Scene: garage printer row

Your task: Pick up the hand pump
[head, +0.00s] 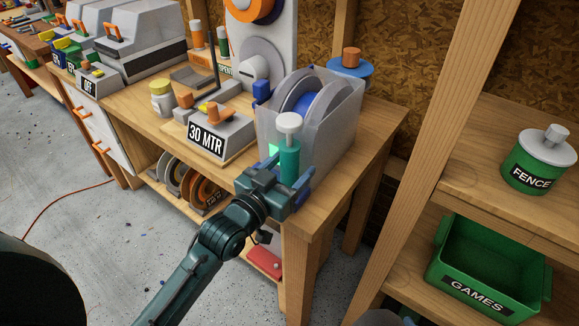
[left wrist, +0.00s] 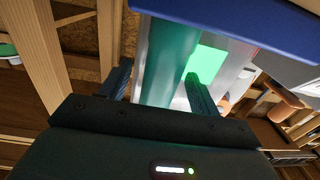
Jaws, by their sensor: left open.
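The hand pump (head: 289,162) is a green upright cylinder with a white knob-like top. It stands at the front of a clear spool box (head: 337,133) on the wooden bench. My left gripper (head: 277,180) is open at the pump's lower part, coming in from the front. In the left wrist view, the green pump body (left wrist: 163,58) shows between the two spread fingers of my left gripper (left wrist: 160,90). I cannot tell whether either finger touches it. The pump's lower end is hidden by the gripper in the head view. My right gripper is out of view.
A wooden post (head: 440,110) stands right of the bench. Beyond it, shelves hold a FENCE pot (head: 535,165) and a green GAMES bin (head: 480,290).

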